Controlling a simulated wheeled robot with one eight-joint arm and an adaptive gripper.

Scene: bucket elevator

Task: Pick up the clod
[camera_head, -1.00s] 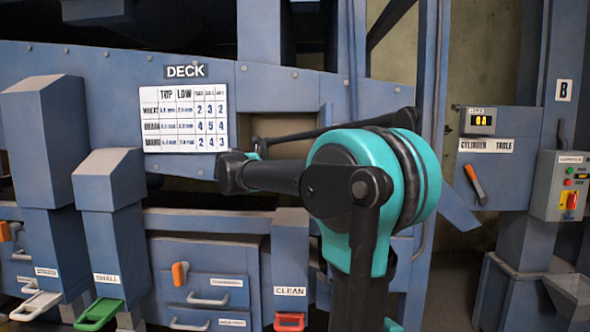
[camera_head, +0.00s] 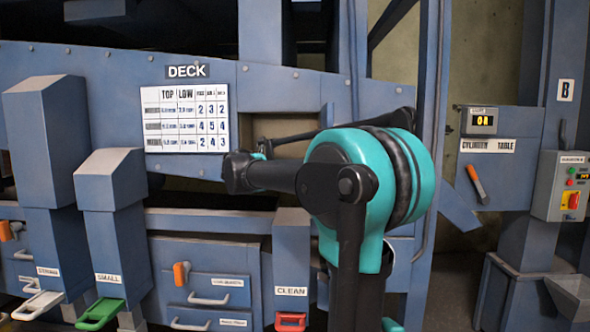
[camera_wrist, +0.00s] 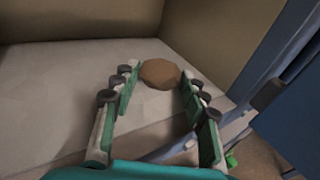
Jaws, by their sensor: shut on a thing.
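The clod (camera_wrist: 160,74) is a brown, rounded lump in the wrist view. It sits between the fingertips of my gripper (camera_wrist: 158,78), which is shut on it. The two green-and-grey fingers lie on either side of it. A pale, flat surface (camera_wrist: 55,90) lies behind and below the clod; I cannot tell whether the clod touches it. In the head view my arm reaches toward the square opening in the blue machine, and the clod and fingertips are hidden there.
The opening (camera_head: 285,126) has tan walls and blue edges around it. A DECK chart (camera_head: 187,118) is at its left. Below stand a CLEAN chute (camera_head: 291,260) and drawers (camera_head: 208,287). A control box (camera_head: 562,186) is at the far right.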

